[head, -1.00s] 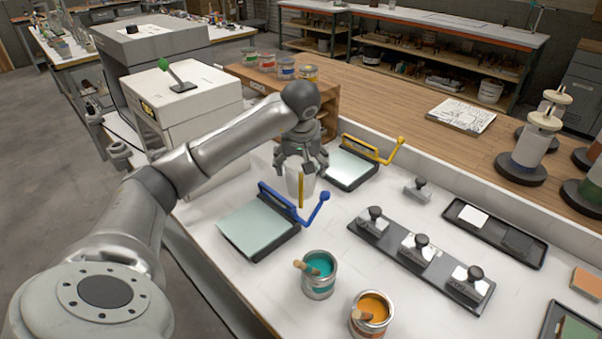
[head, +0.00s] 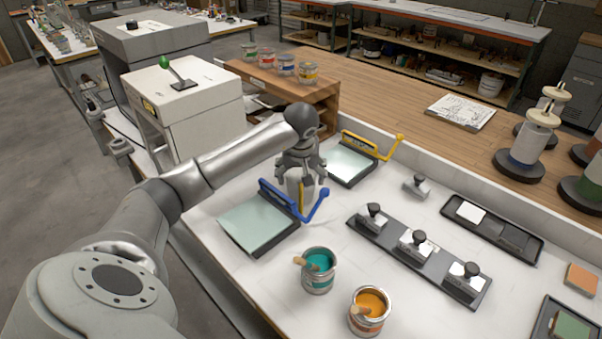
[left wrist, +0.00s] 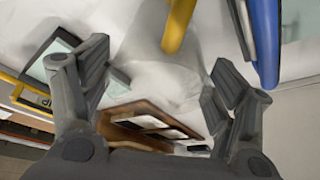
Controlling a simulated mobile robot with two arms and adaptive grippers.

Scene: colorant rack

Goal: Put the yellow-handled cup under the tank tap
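The white cup (head: 294,188) with its upright yellow handle (head: 301,198) stands on the white bench, between the blue-armed and yellow-armed plates. My left gripper (head: 302,182) is over the cup, its fingers spread on either side of the upper part. In the left wrist view the fingers (left wrist: 160,92) are apart, with the pale cup body (left wrist: 158,65) and yellow handle (left wrist: 178,25) between and beyond them. I cannot tell whether a finger touches the cup. I cannot clearly make out the tank tap. My right gripper is out of view.
The blue-armed plate (head: 256,228) is close in front of the cup; the yellow-armed plate (head: 350,163) is behind it. Open teal (head: 318,270) and orange (head: 370,310) cans stand nearer. A white box with a green-knobbed lever (head: 185,105) is at the left.

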